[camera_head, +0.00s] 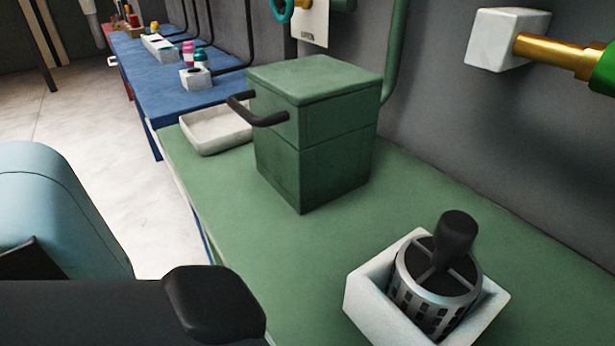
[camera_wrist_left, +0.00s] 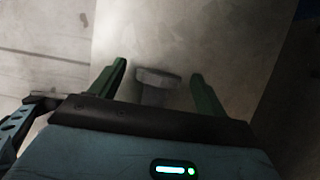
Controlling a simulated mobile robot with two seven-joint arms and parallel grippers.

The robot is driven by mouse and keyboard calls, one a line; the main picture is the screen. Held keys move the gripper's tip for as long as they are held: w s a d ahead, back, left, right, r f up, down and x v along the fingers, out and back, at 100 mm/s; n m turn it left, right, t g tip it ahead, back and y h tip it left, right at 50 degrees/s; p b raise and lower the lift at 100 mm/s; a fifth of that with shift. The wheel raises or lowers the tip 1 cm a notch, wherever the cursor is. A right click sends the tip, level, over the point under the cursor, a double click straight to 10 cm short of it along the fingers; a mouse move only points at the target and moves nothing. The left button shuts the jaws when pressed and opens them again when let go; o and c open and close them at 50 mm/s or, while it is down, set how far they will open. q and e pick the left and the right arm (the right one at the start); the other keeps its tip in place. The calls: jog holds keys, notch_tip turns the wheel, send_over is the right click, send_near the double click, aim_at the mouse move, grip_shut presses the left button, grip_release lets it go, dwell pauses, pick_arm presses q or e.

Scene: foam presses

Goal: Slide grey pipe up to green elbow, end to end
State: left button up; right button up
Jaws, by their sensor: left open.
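My left gripper (camera_wrist_left: 160,72) shows in the left wrist view, with two green fingers spread apart and open. A blurred grey piece with a wider end (camera_wrist_left: 157,78) lies between or beyond the fingers, in front of a pale surface. I cannot tell whether it is the grey pipe, or whether it touches the fingers. In the head view a green fitting (camera_head: 606,72) sits on a brass pipe at the right edge, cut off by the frame. I cannot tell whether it is the green elbow. My right gripper is not in view.
A green box with a dark handle (camera_head: 318,130) stands on the green bench (camera_head: 420,200). Beside it is a white tray (camera_head: 205,146). A white holder (camera_head: 362,300) with a slotted metal basket (camera_head: 430,300) stands in front. A blue bench (camera_head: 180,95) lies beyond.

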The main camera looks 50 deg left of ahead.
pick_arm(q)
jog(key=shift+a+f, duration=0.25)
jog(key=shift+f, duration=0.3)
jog(key=shift+c, duration=0.3)
jog(key=c, duration=1.4)
